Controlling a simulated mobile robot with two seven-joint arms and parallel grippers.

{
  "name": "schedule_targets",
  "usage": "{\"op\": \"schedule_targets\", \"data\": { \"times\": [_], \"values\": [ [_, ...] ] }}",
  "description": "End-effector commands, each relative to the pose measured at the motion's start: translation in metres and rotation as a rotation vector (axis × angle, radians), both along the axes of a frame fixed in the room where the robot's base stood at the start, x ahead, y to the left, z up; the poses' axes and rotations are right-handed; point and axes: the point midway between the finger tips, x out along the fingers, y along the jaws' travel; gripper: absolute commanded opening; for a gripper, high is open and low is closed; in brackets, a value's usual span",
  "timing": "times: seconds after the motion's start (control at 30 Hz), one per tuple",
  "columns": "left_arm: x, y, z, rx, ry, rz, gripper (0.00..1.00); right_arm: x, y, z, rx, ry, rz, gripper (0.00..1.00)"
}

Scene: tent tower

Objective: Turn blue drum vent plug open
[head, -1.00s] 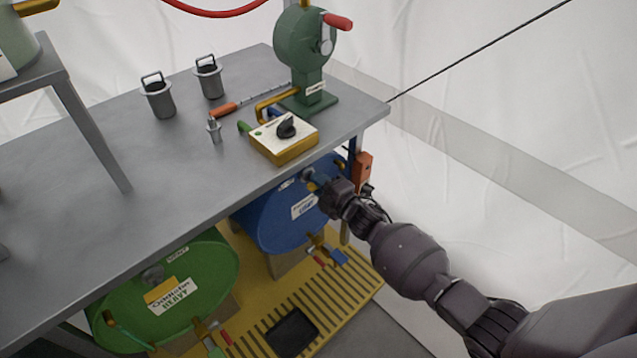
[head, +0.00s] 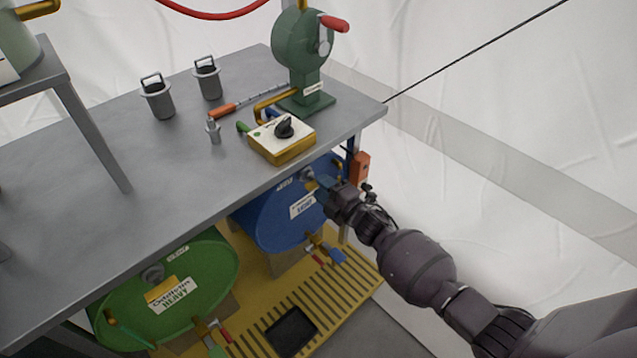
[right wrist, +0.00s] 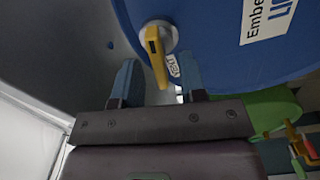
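The blue drum (head: 275,222) lies on its side under the table, its round end facing out. Its vent plug, a grey round boss (head: 307,174) with a yellow lever, is near the top of that end. In the right wrist view the yellow lever (right wrist: 156,56) points down from the boss, slightly slanted, next to a small white vent label (right wrist: 173,66). My right gripper (right wrist: 160,78) is open, its two blue-grey fingers apart. The lever's tip appears between them in the picture; I see no finger touching it. In the head view my right gripper (head: 325,186) is beside the plug. My left gripper is not in view.
The grey table (head: 100,170) overhangs the drums. A green drum (head: 170,290) lies to the left, on a yellow slatted platform (head: 345,290). An orange box (head: 360,168) hangs by the table leg, close to my right wrist. The floor to the right is open.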

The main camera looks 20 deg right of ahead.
Motion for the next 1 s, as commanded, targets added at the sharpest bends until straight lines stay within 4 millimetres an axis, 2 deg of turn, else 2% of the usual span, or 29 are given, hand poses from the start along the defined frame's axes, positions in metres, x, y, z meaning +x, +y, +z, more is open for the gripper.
{"op": "schedule_targets", "data": {
  "times": [0.03, 0.3, 0.5, 0.7, 1.0],
  "values": [
    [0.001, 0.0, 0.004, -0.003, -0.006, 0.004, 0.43, -0.008, -0.003, 0.005, 0.0, -0.005, -0.001, 0.38],
    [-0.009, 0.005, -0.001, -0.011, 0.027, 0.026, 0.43, -0.05, -0.019, 0.005, 0.0, -0.005, -0.001, 0.38],
    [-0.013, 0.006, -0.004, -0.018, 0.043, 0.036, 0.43, -0.071, -0.026, 0.002, -0.001, -0.002, -0.001, 0.38],
    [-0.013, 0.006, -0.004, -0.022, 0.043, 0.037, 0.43, -0.078, -0.028, 0.001, -0.001, -0.001, 0.0, 0.38],
    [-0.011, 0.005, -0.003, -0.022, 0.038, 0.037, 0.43, -0.078, -0.028, 0.001, -0.001, 0.0, -0.001, 0.38]
  ]
}}
